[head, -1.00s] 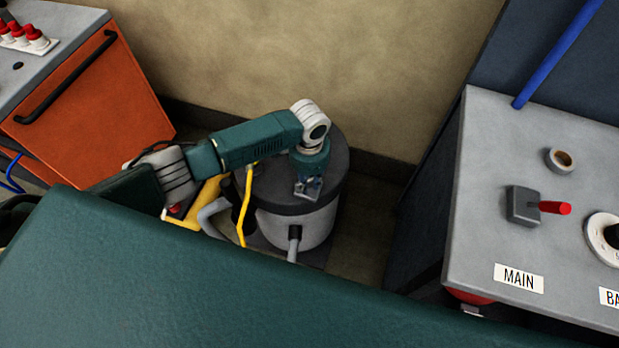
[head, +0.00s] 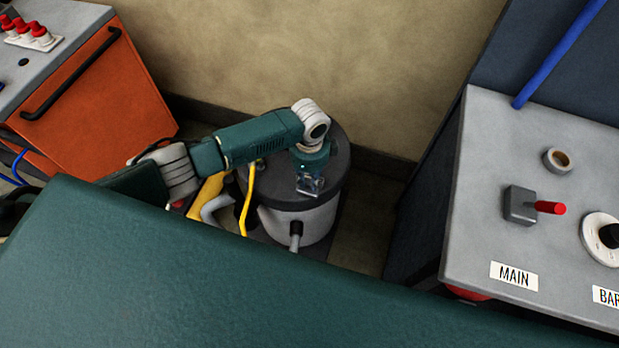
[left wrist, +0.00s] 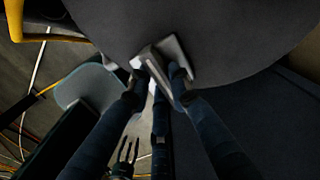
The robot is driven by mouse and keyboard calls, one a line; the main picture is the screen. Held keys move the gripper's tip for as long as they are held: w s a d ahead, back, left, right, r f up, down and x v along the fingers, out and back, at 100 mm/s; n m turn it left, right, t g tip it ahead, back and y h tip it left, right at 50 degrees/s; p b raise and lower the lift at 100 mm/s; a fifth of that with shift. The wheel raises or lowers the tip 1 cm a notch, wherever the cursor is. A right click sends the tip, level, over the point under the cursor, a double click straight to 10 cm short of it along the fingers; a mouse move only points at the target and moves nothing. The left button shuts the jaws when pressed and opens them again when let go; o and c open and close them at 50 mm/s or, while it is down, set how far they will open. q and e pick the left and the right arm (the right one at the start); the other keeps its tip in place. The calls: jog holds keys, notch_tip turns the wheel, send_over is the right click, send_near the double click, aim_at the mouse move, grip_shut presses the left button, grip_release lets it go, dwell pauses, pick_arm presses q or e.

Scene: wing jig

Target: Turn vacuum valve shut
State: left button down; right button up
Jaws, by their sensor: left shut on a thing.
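A drum-shaped vacuum unit (head: 330,230), with a grey body and a dark round lid, stands on the floor against the wall. My left gripper (head: 310,187) points down at the lid's front edge. In the left wrist view its fingers (left wrist: 158,76) are shut on a pale grey, lever-like piece (left wrist: 172,52) on the dark lid (left wrist: 235,35). The fingers partly hide this piece, and I cannot tell for sure that it is the valve. A grey block (head: 519,205) with a red lever (head: 550,208) stands on the grey bench at right.
An orange cabinet (head: 110,105) stands at left. A yellow hose (head: 246,205) runs beside the drum. A green surface fills the foreground.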

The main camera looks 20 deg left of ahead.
aim_at(310, 179)
pick_arm(q)
jog(key=shift+m, duration=0.3)
jog(key=c, duration=1.6)
grip_release()
jog(key=shift+o, duration=0.2)
notch_tip(310, 179, up, 12)
